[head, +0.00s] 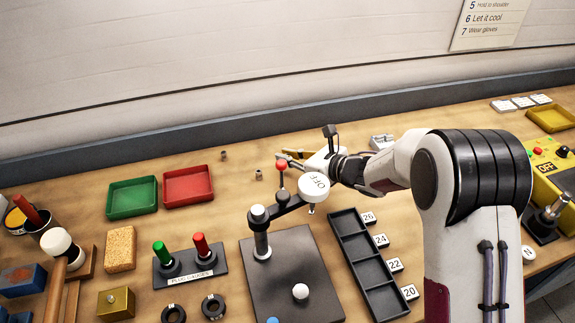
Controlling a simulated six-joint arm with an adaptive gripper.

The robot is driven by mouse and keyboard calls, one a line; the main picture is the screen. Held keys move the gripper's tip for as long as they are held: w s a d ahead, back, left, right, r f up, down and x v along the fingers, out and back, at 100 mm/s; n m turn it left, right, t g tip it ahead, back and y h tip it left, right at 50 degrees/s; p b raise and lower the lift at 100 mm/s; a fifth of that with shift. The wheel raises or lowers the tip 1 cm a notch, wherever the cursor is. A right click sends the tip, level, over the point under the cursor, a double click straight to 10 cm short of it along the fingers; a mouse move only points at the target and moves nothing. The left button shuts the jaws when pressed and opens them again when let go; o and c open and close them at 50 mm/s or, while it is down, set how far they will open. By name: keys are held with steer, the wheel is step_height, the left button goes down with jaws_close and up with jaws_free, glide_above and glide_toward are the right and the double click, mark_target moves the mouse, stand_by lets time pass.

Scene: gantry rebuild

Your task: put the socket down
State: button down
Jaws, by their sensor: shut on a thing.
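A dark stand (262,245) with a swing arm carries the disc. Green (132,195) and red (188,184) bins and the plug gauges (190,262) stand left. Two small brown pieces (259,174) lie on the bench near bare wood. A yellow OFF box (552,165) is at right.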

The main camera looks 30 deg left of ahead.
mark_target(287, 173)
steer(key=shift+f, duration=1.65)
steer(key=shift+f, duration=0.15)
steer(key=c, duration=2.1)
jaws_free()
steer(key=shift+s+d+r, duration=0.1)
steer(key=shift+d+r, duration=0.3)
steer(key=shift+d, duration=0.1)
steer(key=v, duration=1.1)
steer(key=shift+s+f, duration=0.1)
